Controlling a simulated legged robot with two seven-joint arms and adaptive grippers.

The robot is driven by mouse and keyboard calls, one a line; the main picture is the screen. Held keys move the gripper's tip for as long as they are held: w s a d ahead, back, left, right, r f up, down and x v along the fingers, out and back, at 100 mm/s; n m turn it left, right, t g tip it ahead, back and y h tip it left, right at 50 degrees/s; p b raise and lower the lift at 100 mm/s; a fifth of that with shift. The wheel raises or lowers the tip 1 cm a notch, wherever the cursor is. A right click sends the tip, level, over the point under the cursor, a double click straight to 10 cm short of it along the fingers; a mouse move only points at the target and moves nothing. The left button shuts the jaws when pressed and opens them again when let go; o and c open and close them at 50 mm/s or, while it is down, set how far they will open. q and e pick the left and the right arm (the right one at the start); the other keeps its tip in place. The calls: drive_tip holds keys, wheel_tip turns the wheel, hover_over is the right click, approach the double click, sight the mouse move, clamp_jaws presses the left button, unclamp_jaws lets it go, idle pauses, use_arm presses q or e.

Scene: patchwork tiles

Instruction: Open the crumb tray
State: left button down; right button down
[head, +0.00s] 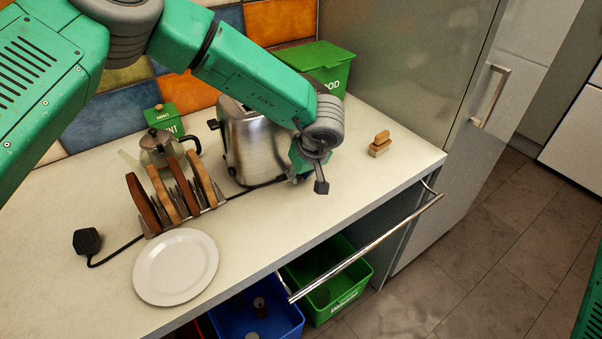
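A brushed-metal toaster (244,143) stands on the pale counter, with a black lever on its left side. My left arm reaches over it from the upper left and hides its top and right part. My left gripper (308,182) is beside the toaster's right end, low over the counter. Its dark fingers look apart, with nothing visible between them. I cannot tell if it touches the toaster. The crumb tray cannot be made out. My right gripper is out of view; only a green part of my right arm shows at the lower right edge.
A toast rack (174,194) with slices, a white plate (176,266), a teapot (160,147) and a black plug (87,241) are left. A wooden brush (380,144) lies right. A metal rail (370,247) runs before the counter, above bins.

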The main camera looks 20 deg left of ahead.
sight(320, 211)
use_arm(q)
drive_tip(key=shift+d+r, duration=0.15)
drive_tip(key=shift+s, duration=0.1)
drive_tip(key=s+d+p, duration=0.1)
drive_tip(key=s+p, duration=0.1)
drive_tip(key=s+d+p, duration=0.1)
drive_tip(key=s+d, duration=0.1)
drive_tip(key=shift+s+d+r+p, duration=0.1)
drive_tip(key=shift+d+p, duration=0.15)
drive_tip(key=shift+p, duration=0.15)
drive_tip(key=s+d, duration=0.1)
drive_tip(key=d, duration=0.1)
drive_tip(key=s+d+p, duration=0.1)
drive_tip(key=s, duration=0.1)
drive_tip(key=shift+d, duration=0.35)
drive_tip(key=shift+s+d, duration=0.1)
drive_tip(key=shift+d, duration=0.2)
drive_tip(key=shift+a, duration=0.15)
drive_tip(key=c, duration=1.5)
unclamp_jaws()
drive_tip(key=shift+a, duration=0.1)
